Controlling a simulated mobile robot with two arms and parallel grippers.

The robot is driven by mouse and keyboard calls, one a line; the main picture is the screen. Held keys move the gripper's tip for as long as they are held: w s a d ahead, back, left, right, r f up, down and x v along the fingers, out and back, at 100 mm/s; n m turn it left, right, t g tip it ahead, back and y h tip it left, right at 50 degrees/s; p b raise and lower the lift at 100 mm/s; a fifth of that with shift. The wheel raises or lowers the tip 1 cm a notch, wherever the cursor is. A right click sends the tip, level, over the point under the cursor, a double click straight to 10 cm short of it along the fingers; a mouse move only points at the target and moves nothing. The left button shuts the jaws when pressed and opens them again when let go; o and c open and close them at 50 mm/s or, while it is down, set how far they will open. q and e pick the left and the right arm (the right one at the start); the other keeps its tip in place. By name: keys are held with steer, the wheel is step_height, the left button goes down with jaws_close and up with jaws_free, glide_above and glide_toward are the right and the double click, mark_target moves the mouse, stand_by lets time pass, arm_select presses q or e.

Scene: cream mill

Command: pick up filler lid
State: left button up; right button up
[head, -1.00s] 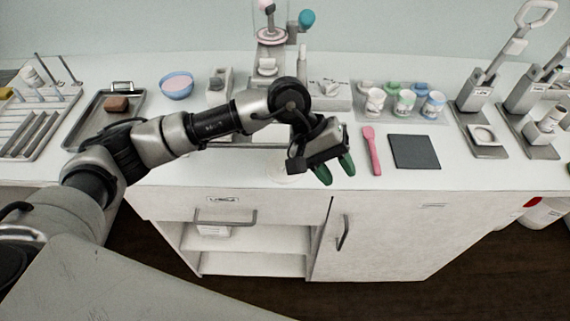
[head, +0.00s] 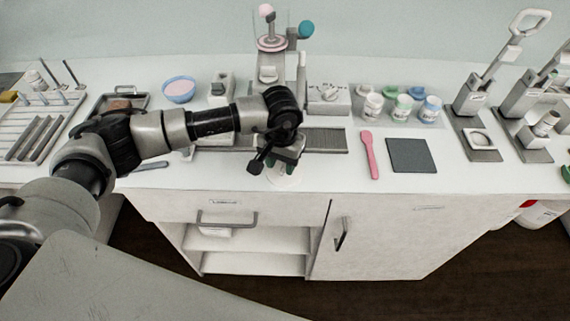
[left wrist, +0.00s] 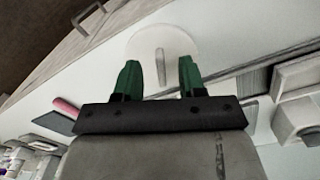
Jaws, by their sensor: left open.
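The filler lid, a white disc with an upright bar handle (left wrist: 180,42), lies near the counter's front edge in the left wrist view. In the head view its pale rim (head: 284,183) shows just below my left gripper (head: 284,167), which hides most of it. I cannot tell how far above the lid the fingers are. My right gripper is in neither view.
A filler machine (head: 270,62) stands behind my gripper. A pink spatula (head: 370,155) and a dark square mat (head: 411,155) lie to the right. Several small jars (head: 403,107) stand behind them. A bowl (head: 179,90) and a tray (head: 104,101) are on the left.

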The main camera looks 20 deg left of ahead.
arm_select(q)
steer(key=shift+f, duration=1.4)
jaws_close()
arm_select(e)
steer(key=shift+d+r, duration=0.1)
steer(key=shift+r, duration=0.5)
arm_select(q)
steer(key=shift+r, duration=0.1)
